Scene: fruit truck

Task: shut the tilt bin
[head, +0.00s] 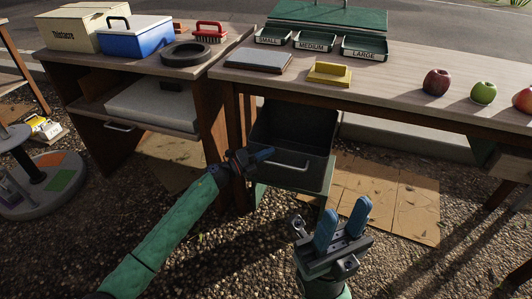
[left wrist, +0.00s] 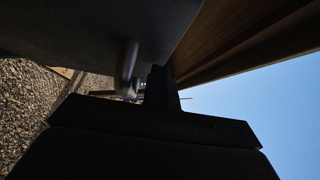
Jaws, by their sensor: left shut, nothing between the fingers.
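The tilt bin (head: 310,172) is a dark box under the right table. It leans out at the front, and its open top shows its inside. A light bar handle (head: 292,167) runs across its front; a handle bar also shows in the left wrist view (left wrist: 127,70), beside the dark bin face. My left gripper (head: 268,154) is shut and empty at the left part of the bin's front, close to the handle's left end. I cannot tell whether it touches the bin. My right gripper (head: 342,222) is open and empty, in front of the bin, with blue fingers pointing up.
The right table (head: 405,75) carries a yellow block (head: 329,73), a grey slab (head: 259,60), labelled trays (head: 315,42) and several fruits. The left table (head: 180,68) holds a blue box (head: 137,40). Cardboard (head: 385,195) lies on the gravel right of the bin.

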